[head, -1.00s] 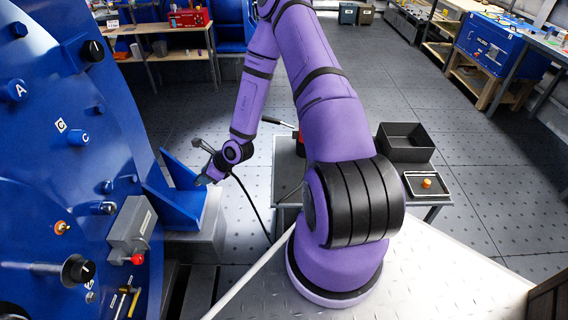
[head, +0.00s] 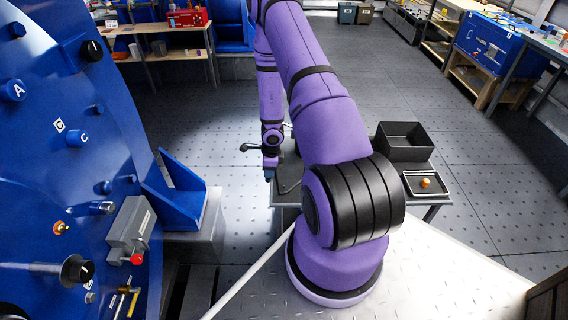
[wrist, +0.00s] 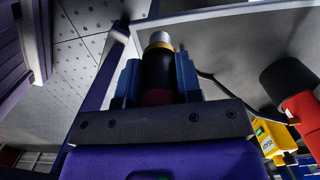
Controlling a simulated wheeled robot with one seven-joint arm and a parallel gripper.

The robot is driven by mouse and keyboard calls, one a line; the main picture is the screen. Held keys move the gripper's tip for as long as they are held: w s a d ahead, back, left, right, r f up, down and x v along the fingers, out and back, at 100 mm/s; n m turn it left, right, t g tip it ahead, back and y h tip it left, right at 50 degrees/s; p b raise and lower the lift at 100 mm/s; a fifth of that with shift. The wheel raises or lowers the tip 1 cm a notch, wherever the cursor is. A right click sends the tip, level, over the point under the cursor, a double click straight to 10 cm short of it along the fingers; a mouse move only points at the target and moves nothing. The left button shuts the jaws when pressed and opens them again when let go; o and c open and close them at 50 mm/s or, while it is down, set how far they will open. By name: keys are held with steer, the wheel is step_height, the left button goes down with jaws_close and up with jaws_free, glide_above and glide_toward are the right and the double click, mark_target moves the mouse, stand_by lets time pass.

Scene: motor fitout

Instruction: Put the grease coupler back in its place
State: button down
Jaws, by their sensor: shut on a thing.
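My gripper (head: 271,178) hangs beside the left edge of the small grey table in the head view. In the wrist view my gripper (wrist: 159,78) has its two blue fingers closed on the grease coupler (wrist: 158,66), a black cylinder with a pale metal and brass tip pointing away from my palm. A dark red band shows at its base. In the head view the coupler is too small to make out. A thin black hose (wrist: 222,88) runs at the right in the wrist view toward a red and black tool (wrist: 298,103). The coupler's place cannot be identified.
The small table carries a black open bin (head: 405,141) and a shallow tray (head: 427,185) with an orange knob. A yellow labelled item (wrist: 272,140) is near the red tool. The blue machine (head: 60,130) with a bracket (head: 180,190) stands left.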

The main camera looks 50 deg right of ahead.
steer(key=s+d, duration=0.2)
steer(key=d, duration=0.4)
steer(key=shift+s+r+g+h, duration=0.15)
steer(key=shift+r+g+h, duration=0.1)
steer(key=shift+g+h, duration=0.15)
steer(key=shift+r, duration=0.1)
glide_above(284, 185)
steer(key=shift+f, duration=2.9)
steer(key=shift+f, duration=1.55)
steer(key=c, duration=0.7)
jaws_free()
steer(key=shift+a+r, duration=0.1)
steer(key=shift+r, duration=0.1)
